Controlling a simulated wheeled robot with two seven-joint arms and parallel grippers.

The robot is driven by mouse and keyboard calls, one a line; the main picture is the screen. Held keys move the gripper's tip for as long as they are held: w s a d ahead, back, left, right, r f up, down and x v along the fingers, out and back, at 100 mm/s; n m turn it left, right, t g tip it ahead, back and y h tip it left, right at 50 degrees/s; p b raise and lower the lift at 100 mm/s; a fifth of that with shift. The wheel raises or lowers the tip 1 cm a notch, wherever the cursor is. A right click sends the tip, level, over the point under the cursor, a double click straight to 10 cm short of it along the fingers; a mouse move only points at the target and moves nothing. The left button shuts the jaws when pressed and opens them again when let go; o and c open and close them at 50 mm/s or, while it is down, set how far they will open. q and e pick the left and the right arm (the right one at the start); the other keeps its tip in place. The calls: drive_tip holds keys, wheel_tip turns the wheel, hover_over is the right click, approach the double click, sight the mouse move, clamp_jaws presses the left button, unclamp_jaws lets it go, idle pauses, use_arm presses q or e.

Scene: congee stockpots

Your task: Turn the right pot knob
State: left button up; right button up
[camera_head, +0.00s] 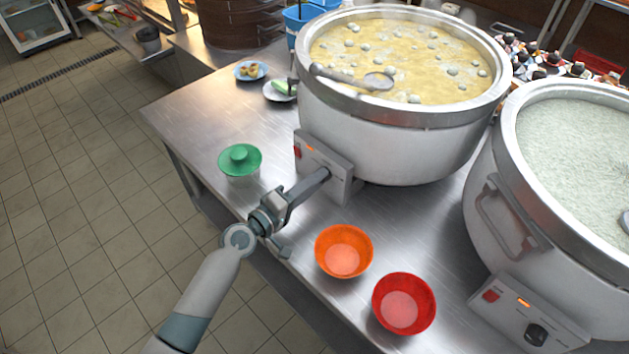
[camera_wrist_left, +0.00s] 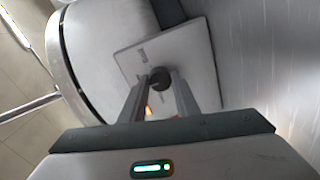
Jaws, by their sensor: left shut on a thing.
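The left pot (camera_head: 400,145) holds yellowish soup, and the right pot (camera_head: 481,180) holds pale congee. The right pot's control box (camera_head: 510,316) has a red switch, a lit orange light and a dark knob (camera_head: 536,334), with nothing touching it. My left gripper (camera_head: 324,174) reaches the left pot's control box (camera_head: 341,187). In the left wrist view its fingers are shut on that box's dark round knob (camera_wrist_left: 160,77). In the head view the fingers hide this knob. My right gripper is not in view.
An orange bowl (camera_head: 343,251) and a red bowl (camera_head: 404,303) stand on the steel table (camera_head: 205,112) right of my left forearm. A green-lidded jar (camera_head: 240,161) stands left of the gripper. Small plates and a ladle (camera_head: 352,80) in the left pot are farther back.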

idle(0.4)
use_arm(q)
drive_tip(key=o, duration=1)
drive_tip(key=shift+o, duration=0.2)
drive_tip(key=b+v, duration=0.4)
drive_tip(key=v, duration=1.3)
drive_tip(key=shift+a, duration=0.2)
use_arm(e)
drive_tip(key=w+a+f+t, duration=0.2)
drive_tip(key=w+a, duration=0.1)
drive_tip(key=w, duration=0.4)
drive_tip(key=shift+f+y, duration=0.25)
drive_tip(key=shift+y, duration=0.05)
use_arm(q)
drive_tip(key=shift+s, duration=0.2)
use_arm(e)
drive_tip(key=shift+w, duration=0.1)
